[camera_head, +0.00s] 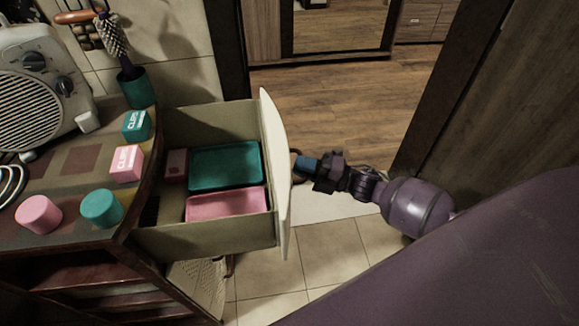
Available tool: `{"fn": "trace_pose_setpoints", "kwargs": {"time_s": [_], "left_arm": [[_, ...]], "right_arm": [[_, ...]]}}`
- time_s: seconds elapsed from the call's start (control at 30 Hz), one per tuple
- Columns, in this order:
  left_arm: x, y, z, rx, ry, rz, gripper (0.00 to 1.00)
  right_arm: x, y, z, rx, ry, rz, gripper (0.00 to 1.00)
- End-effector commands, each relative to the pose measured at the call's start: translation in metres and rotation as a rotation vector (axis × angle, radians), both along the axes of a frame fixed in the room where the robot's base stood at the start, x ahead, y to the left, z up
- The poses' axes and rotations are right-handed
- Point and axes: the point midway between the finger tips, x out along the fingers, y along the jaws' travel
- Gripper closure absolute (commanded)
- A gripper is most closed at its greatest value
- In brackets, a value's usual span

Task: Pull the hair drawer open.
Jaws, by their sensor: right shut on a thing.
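The hair drawer (276,172) is pulled well out of the cabinet, and its inside is in plain view. It holds a teal tray (226,165), a pink tray (227,204) and a small pink box (177,164) at the back. My right gripper (303,166) is at the outer side of the drawer's white front, shut on the drawer handle, which is mostly hidden by the gripper and the front panel. My left gripper is not in view.
On the cabinet top (75,190) stand a heater (38,95), a hairbrush in a teal cup (136,88), clip boxes (127,163) and round pots (101,208). Open tiled floor (270,275) lies below the drawer. A dark door frame (450,90) stands at the right.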

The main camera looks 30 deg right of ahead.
Motion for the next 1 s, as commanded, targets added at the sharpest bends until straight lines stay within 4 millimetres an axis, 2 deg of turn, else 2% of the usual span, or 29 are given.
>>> {"fn": "trace_pose_setpoints", "kwargs": {"time_s": [0.43, 0.47, 0.6, 1.0], "left_arm": [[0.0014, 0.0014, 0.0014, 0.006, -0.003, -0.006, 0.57], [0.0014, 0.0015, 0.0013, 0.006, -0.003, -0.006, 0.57], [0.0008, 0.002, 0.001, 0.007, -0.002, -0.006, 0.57], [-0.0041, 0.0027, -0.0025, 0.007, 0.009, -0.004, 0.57]], "right_arm": [[-0.001, -0.0042, -0.0003, -0.001, 0.001, -0.002, 1.0], [-0.001, -0.0042, -0.0003, -0.001, 0.001, -0.002, 0.84], [-0.001, -0.0039, -0.0003, -0.001, 0.001, -0.001, 0.63], [-0.0059, -0.0091, -0.0022, 0.0, 0.002, -0.001, 0.63]]}}
